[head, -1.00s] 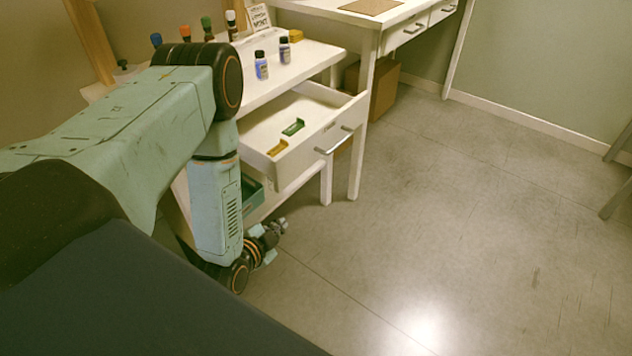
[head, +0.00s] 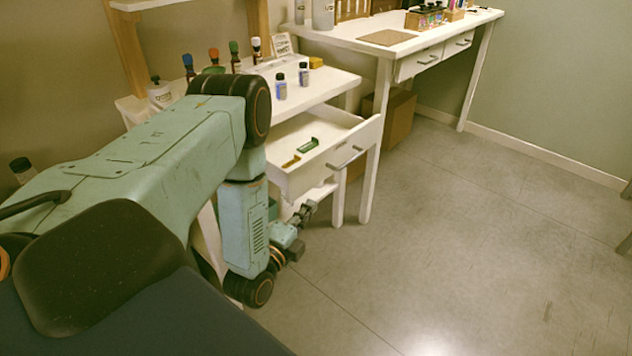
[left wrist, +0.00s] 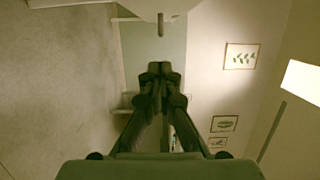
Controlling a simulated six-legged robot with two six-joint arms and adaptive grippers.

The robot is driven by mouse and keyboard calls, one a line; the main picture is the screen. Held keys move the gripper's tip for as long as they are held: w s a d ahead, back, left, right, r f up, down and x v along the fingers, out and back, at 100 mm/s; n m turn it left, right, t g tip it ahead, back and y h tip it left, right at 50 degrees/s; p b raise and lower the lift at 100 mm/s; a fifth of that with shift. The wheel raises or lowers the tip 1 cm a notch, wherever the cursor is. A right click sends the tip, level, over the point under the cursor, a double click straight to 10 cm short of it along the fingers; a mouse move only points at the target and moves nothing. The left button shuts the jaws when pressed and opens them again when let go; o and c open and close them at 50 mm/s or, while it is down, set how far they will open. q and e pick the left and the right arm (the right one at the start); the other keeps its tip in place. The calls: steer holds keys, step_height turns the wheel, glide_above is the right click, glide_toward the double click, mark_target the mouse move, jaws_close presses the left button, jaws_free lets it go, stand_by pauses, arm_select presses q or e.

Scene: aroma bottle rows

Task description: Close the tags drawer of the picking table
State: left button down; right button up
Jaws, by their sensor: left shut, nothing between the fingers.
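The white drawer (head: 366,142) of the picking table (head: 325,88) stands pulled out, with a grey bar handle (head: 346,157) on its front. In the left wrist view the left gripper (left wrist: 160,68) is shut and empty. A white panel with a grey bar, likely the drawer front and handle (left wrist: 160,24), shows at that view's top. My right gripper is in neither view.
Two small blue-labelled bottles (head: 281,87) stand on the tabletop, with several colour-capped bottles behind. A cardboard box (head: 398,118) sits under the second white table (head: 425,42).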

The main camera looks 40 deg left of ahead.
mark_target(314, 180)
arm_select(q)
steer(key=w+a+b, duration=0.1)
steer(key=w, duration=0.2)
steer(key=w+a+b, duration=0.1)
steer(key=w+a, duration=0.1)
steer(key=w, duration=0.1)
steer(key=w+a+b, duration=0.1)
steer(key=w+a, duration=0.1)
steer(key=w, duration=0.1)
steer(key=shift+w+a+b, duration=0.15)
steer(key=shift+w+b, duration=0.1)
steer(key=shift+b, duration=0.05)
steer(key=shift+w, duration=0.15)
steer(key=shift+a, duration=0.1)
